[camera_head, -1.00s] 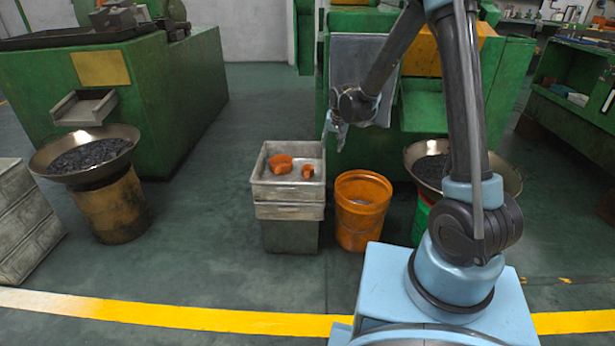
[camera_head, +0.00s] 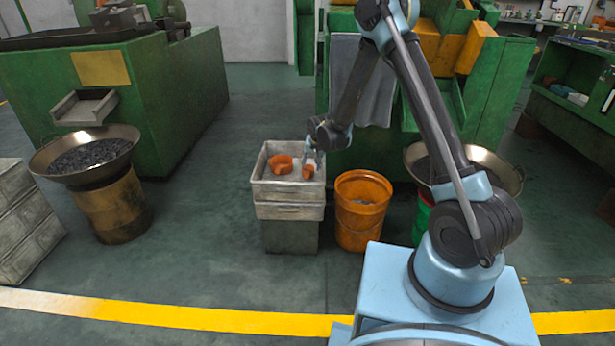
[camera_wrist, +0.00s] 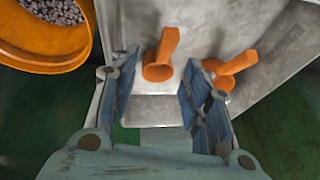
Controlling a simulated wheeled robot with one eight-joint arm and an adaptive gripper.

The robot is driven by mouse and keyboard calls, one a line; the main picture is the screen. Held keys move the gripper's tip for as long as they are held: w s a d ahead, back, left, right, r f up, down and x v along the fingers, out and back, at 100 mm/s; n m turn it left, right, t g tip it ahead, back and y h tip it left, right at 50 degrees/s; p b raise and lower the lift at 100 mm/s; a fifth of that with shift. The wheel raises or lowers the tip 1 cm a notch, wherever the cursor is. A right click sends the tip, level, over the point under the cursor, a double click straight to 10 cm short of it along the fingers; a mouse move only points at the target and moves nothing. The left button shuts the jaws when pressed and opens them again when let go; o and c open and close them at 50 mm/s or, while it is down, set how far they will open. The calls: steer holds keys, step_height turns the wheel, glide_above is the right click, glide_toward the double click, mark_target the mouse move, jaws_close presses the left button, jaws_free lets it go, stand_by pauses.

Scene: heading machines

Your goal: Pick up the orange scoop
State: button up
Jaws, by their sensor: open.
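Two orange scoops lie in the grey metal bin (camera_head: 290,211). The right scoop (camera_head: 308,173) is close below my gripper (camera_head: 313,155) in the head view. In the wrist view, this scoop (camera_wrist: 160,58) shows between the spread fingers of my gripper (camera_wrist: 159,75), its handle pointing up the picture. My gripper is open, with nothing held; I cannot tell its exact height above the scoop. The other orange scoop (camera_head: 281,166) lies to the left in the bin; it also shows right of the fingers in the wrist view (camera_wrist: 231,69).
An orange bucket (camera_head: 362,219) stands right of the bin; grey pieces (camera_wrist: 54,10) fill it in the wrist view. A wide pan (camera_head: 488,160) stands further right. A green machine (camera_head: 492,110) is behind.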

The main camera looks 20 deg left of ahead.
mark_target(308, 172)
steer(key=shift+a+x, duration=0.15)
steer(key=shift+x, duration=2.6)
steer(key=shift+a+x, duration=0.2)
steer(key=shift+x, duration=2.6)
jaws_close()
